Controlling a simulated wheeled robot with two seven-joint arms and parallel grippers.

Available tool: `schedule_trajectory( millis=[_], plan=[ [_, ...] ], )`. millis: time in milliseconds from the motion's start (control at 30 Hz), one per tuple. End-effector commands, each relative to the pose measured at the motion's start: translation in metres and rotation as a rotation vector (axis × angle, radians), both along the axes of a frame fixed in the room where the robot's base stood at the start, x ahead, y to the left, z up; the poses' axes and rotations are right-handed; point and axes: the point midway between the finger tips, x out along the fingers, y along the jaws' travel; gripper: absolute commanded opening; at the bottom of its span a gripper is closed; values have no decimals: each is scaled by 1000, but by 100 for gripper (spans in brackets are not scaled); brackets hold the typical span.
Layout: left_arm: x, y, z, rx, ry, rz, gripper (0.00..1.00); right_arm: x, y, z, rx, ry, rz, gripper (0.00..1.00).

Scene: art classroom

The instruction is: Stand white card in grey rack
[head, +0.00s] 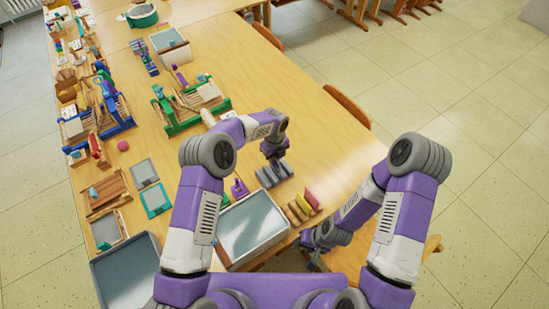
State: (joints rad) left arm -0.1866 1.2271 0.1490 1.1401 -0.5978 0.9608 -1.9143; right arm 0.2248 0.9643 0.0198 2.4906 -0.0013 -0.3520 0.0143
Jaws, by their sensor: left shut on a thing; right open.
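My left gripper (274,154) is pointing down at the grey rack (267,179), close above its far side. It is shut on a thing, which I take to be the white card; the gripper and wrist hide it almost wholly. Whether the card touches the rack's slots I cannot tell. The grey rack is a small slotted block standing on the wooden table. My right gripper (312,262) is open, low by the table's near right edge and apart from the rack; part of it is hidden by my arm.
A wooden rack with yellow, red and purple cards (304,205) stands near the table edge. A grey tray (222,262) lies left of it. Green (180,128) and blue (107,132) racks stand farther back. The table (330,150) is clear to the right of the grey rack.

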Motion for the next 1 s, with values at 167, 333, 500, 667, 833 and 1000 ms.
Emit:
schedule_trajectory(
  millis=[167, 333, 500, 667, 833, 1000],
  plan=[
    [0, 0, 0, 0, 0, 0, 0, 0, 0, 0, 0, 0, 0, 40],
    [0, 0, 0, 0, 0, 0, 0, 0, 0, 0, 0, 0, 0, 40],
    [0, 0, -1, -1, -1, 0, 0, 0, 0, -3, 0, 0, 0, 40],
    [0, 1, -2, -1, -1, 0, 0, 0, 0, -5, 0, 0, 0, 40],
    [1, 1, -1, -1, -1, 0, 0, 0, 0, -6, 0, 0, 0, 40],
    [0, 1, -1, 0, 0, 0, 0, 0, 0, -5, 0, 0, 0, 40]
  ],
)
